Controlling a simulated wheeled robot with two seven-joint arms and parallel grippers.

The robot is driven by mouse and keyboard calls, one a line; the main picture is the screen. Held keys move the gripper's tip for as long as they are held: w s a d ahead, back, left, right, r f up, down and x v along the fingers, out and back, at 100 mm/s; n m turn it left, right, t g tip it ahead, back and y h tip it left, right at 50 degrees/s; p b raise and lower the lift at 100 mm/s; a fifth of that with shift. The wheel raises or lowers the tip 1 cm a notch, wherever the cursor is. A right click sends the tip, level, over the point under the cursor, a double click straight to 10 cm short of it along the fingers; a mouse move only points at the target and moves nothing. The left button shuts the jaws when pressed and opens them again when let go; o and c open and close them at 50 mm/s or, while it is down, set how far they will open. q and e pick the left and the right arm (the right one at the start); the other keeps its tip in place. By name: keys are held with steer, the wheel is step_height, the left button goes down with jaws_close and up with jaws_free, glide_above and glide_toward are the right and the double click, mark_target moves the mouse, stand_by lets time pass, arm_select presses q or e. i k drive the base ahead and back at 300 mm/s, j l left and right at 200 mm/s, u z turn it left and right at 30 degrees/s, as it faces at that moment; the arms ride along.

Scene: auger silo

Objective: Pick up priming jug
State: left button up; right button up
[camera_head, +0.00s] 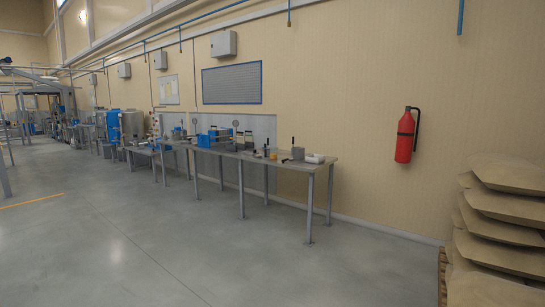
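A long workbench (225,153) stands against the wall in the middle of the view. Several small items are on its right half: a small orange item (273,155), a grey block (297,153) and a white item (316,158). A clear vessel with a dark top (248,139) stands further back on the bench. They are too small for me to tell which, if any, is the priming jug. Neither of my grippers is in view.
Blue equipment (206,139) sits on the bench. A red fire extinguisher (405,136) hangs on the wall. Stacked tan sacks (500,215) stand on a pallet (442,275) at the right. The grey floor (160,235) before the bench is clear. Machinery lines the far left.

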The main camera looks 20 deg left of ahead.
mark_target(272, 150)
steer(key=i+j+u, duration=0.3)
steer(key=i, duration=0.35)
steer(key=i+l+u, duration=0.1)
steer(key=i+u, duration=0.15)
steer(key=i, duration=4)
steer(key=j+u, duration=0.05)
steer(key=j, duration=0.05)
